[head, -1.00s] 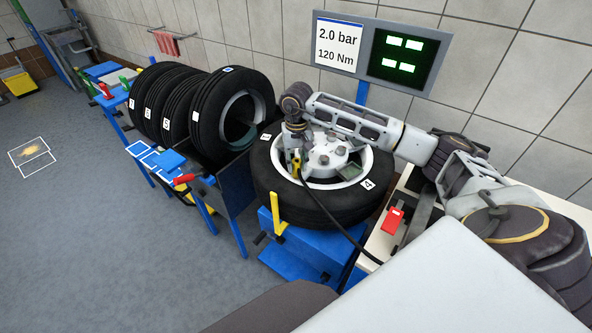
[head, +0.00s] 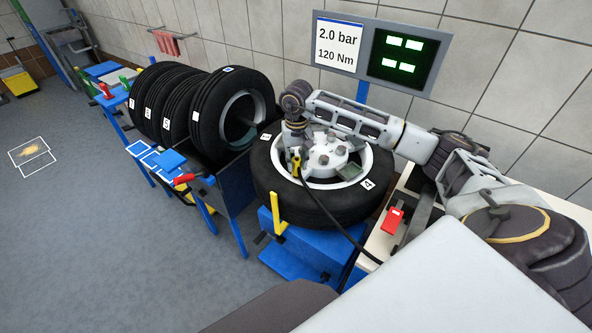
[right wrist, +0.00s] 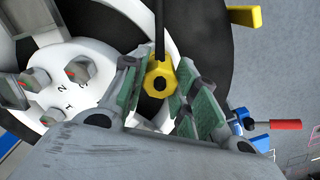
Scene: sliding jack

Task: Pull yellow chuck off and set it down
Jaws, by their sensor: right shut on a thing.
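The yellow chuck (head: 296,160) is at the left side of the wheel rim (head: 322,182), with a black hose running from it over the tyre (head: 270,188). My right gripper (right wrist: 158,88) is shut on the chuck, above the wheel's edge. In the head view this gripper (head: 293,158) is partly hidden by its own wrist. Whether the chuck still touches the valve cannot be made out. My left gripper is not in view.
The wheel lies on a blue stand (head: 300,250) with a yellow post (head: 277,212). Several upright tyres (head: 230,110) stand on a rack at left. A display board (head: 380,55) reads 2.0 bar and 120 Nm. A red block (head: 393,220) is on the right bench. Blue trays (head: 170,160) stand at left.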

